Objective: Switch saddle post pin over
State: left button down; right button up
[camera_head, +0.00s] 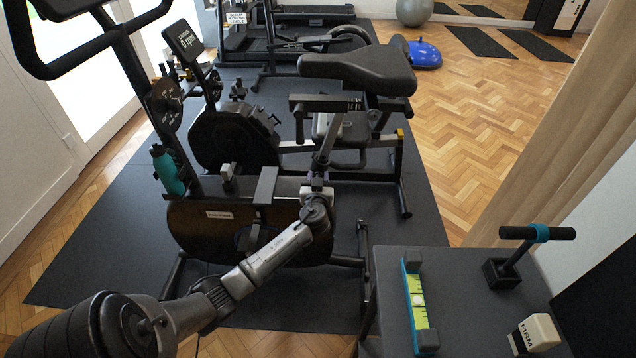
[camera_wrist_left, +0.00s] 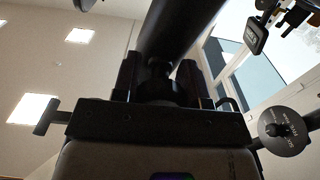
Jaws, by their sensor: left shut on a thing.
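The black saddle (camera_head: 360,70) stands over the exercise bike in the head view. A dark horizontal bar (camera_head: 305,104) shows just below it. My left gripper (camera_head: 324,142) reaches up from the lower left to just under this bar. In the left wrist view the left gripper (camera_wrist_left: 160,82) is shut on a dark round part, with a thick black cylinder (camera_wrist_left: 185,30) rising beyond it. I cannot tell whether the held part is the saddle post pin, as it blends with the dark fingers. My right gripper is not in view.
A dark table (camera_head: 465,300) at the lower right bears a green-and-teal strip (camera_head: 416,300), a T-handled tool (camera_head: 520,255) and a white block marked FIRM (camera_head: 537,333). A teal bottle (camera_head: 167,170) is on the bike frame. Parquet (camera_head: 480,130) is clear at right.

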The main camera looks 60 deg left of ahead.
pick_arm(q)
jog(key=c, duration=1.1)
grip_release()
jog(key=shift+f, duration=0.1)
jog(key=o, duration=0.5)
jog(key=shift+a, duration=0.15)
jog(key=shift+c, duration=0.2)
jog(key=shift+s+d, duration=0.1)
jog(key=shift+d, duration=0.2)
jog(key=p+v, duration=0.4)
jog(key=v, duration=0.9)
jog(key=shift+d, duration=0.1)
